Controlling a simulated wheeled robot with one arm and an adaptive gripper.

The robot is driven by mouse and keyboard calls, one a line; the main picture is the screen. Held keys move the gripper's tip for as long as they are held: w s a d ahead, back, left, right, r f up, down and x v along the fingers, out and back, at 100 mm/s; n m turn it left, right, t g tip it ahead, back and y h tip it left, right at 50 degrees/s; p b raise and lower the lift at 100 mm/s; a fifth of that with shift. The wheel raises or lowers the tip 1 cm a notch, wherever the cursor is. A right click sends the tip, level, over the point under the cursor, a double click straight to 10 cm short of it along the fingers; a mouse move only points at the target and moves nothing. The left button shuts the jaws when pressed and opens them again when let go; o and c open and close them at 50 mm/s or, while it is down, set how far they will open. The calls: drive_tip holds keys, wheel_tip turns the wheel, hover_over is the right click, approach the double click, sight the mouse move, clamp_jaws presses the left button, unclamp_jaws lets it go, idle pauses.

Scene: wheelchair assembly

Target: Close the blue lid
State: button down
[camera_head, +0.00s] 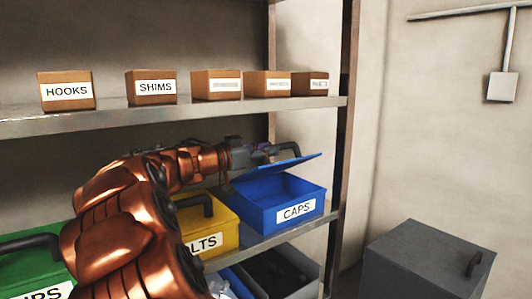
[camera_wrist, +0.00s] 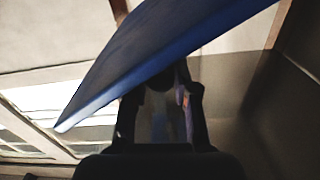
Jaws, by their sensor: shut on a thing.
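The blue box (camera_head: 281,206) labelled CAPS stands on the middle shelf at its right end. Its blue lid (camera_head: 300,161) is tilted up, so the box is partly open. My gripper (camera_head: 268,152) is at the lid, by its dark handle (camera_head: 290,149), and is shut on it. In the wrist view the blue lid (camera_wrist: 150,65) slants across the picture, right above my gripper (camera_wrist: 165,100). The fingertips are dark and partly hidden by the lid there.
A yellow box (camera_head: 215,226) with a dark handle stands left of the blue box, and a green box (camera_head: 30,260) further left. Small brown boxes (camera_head: 151,87) line the upper shelf. A rack post (camera_head: 341,150) rises at right. A grey cabinet (camera_head: 425,262) stands beyond.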

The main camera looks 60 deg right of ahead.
drive_tip(key=c, duration=1.2)
unclamp_jaws()
drive_tip(key=shift+w+d+f, duration=0.1)
drive_tip(key=shift+w+f, duration=0.1)
drive_tip(key=shift+f, duration=0.05)
drive_tip(key=shift+o, duration=0.8)
drive_tip(key=shift+r, duration=0.1)
drive_tip(key=v, duration=1.2)
drive_tip(key=shift+c, duration=0.5)
